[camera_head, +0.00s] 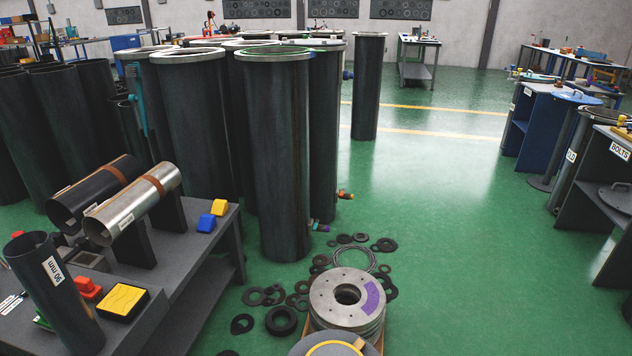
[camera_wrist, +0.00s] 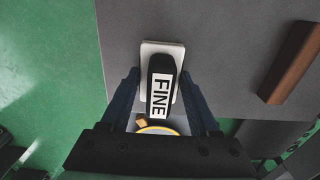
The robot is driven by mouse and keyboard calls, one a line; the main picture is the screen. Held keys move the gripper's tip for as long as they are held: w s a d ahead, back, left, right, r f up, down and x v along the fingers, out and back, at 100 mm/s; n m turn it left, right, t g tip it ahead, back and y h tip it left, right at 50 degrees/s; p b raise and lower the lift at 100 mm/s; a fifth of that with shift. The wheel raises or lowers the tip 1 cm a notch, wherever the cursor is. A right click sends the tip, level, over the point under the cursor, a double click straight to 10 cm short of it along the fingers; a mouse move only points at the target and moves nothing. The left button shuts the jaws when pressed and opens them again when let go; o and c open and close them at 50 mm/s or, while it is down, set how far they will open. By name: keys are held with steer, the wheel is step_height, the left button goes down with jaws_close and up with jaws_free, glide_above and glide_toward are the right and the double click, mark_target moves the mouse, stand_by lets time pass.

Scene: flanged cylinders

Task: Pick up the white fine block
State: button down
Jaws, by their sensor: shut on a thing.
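The fine block (camera_wrist: 149,60) shows in the wrist view as a pale white plate with a dark rounded upper part. A white label reading FINE (camera_wrist: 161,96) is on the dark part. My gripper (camera_wrist: 161,84) has one dark blue finger on each side of the block and is shut on it. The block lies lengthwise between the fingers, its far end reaching past the fingertips. Its near end is partly hidden toward the gripper body. A grey surface is behind the block; I cannot tell whether the block touches it. I cannot make out the gripper or the block in the head view.
In the wrist view, a brown bar (camera_wrist: 292,63) lies right on the grey surface (camera_wrist: 225,40), with green floor (camera_wrist: 60,60) at left. In the head view, tall dark cylinders (camera_head: 278,150) stand mid-left beside a bench (camera_head: 185,262).

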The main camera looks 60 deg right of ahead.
step_height(320, 180, up, 10)
steer(key=p, duration=0.3)
